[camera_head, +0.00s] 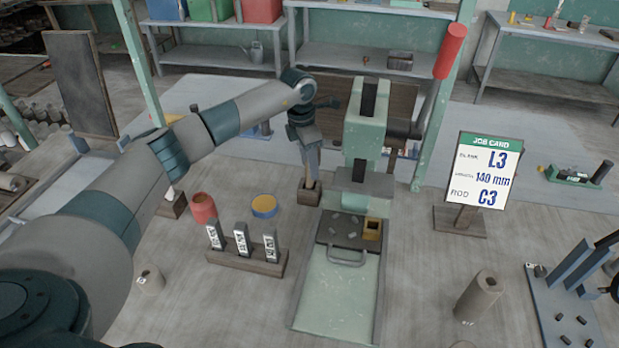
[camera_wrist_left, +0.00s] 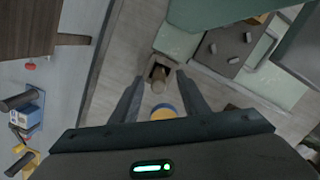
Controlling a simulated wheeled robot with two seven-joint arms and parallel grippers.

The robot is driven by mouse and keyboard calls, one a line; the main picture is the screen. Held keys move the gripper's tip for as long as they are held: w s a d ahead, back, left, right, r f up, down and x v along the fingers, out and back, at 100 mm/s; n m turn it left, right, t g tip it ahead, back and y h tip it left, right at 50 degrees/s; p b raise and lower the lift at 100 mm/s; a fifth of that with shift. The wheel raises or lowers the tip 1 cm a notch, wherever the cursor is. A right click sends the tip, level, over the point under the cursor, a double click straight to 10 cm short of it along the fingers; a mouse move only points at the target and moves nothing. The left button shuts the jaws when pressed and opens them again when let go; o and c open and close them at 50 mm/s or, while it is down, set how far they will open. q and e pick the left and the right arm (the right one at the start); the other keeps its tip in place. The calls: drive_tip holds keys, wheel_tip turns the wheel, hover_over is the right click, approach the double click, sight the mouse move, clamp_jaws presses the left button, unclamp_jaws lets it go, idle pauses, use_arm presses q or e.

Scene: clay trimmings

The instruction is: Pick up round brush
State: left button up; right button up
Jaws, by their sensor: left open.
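What looks like the round brush (camera_head: 308,184) stands in a small wooden block (camera_head: 306,198) left of the green press; only a short stub of it shows below my gripper. In the left wrist view the brush's end (camera_wrist_left: 158,84) appears in the block's dark opening, between my fingers. My left gripper (camera_head: 313,168) points down above the block, close to the brush. Its fingers (camera_wrist_left: 162,92) are apart on either side of the brush, with no grip on it visible. Whether they touch it I cannot tell. My right gripper is not in view.
The green press (camera_head: 366,130) stands close on the right, with clay bits on its dark plate (camera_head: 340,232). A red pot (camera_head: 203,208), a yellow-and-blue pot (camera_head: 264,206) and a rack of labelled blocks (camera_head: 246,260) stand at front left. A job card (camera_head: 484,170) stands right.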

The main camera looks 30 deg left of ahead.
sight(309, 180)
use_arm(q)
drive_tip(key=f+p, duration=0.1)
drive_tip(key=f, duration=0.1)
drive_tip(key=shift+w+f+p, duration=0.2)
drive_tip(key=shift+f+p, duration=0.15)
drive_tip(key=shift+f, duration=0.05)
drive_tip(key=shift+d+f, duration=0.1)
drive_tip(key=shift+f, duration=0.45)
clamp_jaws()
